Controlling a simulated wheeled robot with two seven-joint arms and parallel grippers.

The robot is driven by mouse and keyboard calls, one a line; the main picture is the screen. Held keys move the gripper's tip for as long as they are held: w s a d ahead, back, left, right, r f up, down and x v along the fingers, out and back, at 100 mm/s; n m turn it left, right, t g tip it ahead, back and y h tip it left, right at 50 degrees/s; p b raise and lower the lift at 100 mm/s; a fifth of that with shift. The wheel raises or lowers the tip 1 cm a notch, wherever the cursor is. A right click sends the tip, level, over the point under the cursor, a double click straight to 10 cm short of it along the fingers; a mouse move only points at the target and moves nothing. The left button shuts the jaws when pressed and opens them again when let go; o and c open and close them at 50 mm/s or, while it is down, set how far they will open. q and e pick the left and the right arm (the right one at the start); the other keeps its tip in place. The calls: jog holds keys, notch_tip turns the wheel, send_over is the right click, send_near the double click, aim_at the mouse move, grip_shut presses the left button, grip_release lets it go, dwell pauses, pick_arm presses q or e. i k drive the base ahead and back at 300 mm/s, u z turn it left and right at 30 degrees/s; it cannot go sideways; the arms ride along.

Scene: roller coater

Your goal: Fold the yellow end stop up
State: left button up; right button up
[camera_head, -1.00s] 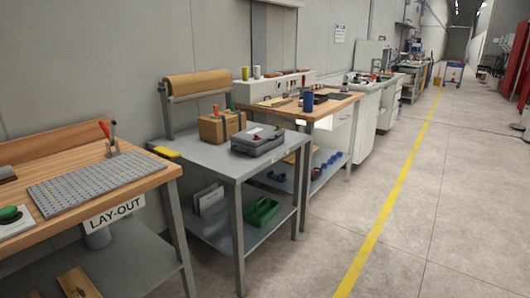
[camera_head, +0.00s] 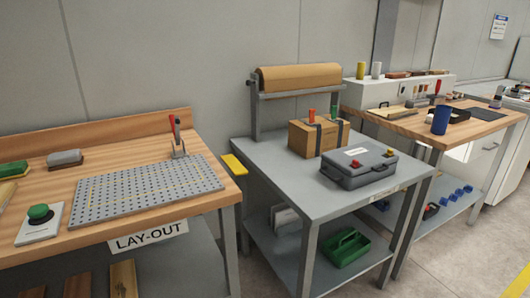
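The yellow end stop (camera_head: 234,165) is a small flat yellow plate at the right end of the wooden lay-out bench (camera_head: 120,148). It sticks out toward the grey table, roughly level with the bench top. How it is hinged is too small to tell. Neither of my grippers shows in the head view.
On the bench are a perforated grey plate (camera_head: 148,190), a red-handled clamp (camera_head: 176,135) and a green button (camera_head: 38,213). The grey table (camera_head: 290,190) to the right holds a cardboard box (camera_head: 319,138) and a grey case (camera_head: 358,165). Floor at the lower right is clear.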

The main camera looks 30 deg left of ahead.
aim_at(237, 168)
jog(key=i, duration=0.9)
jog(key=u, duration=0.55)
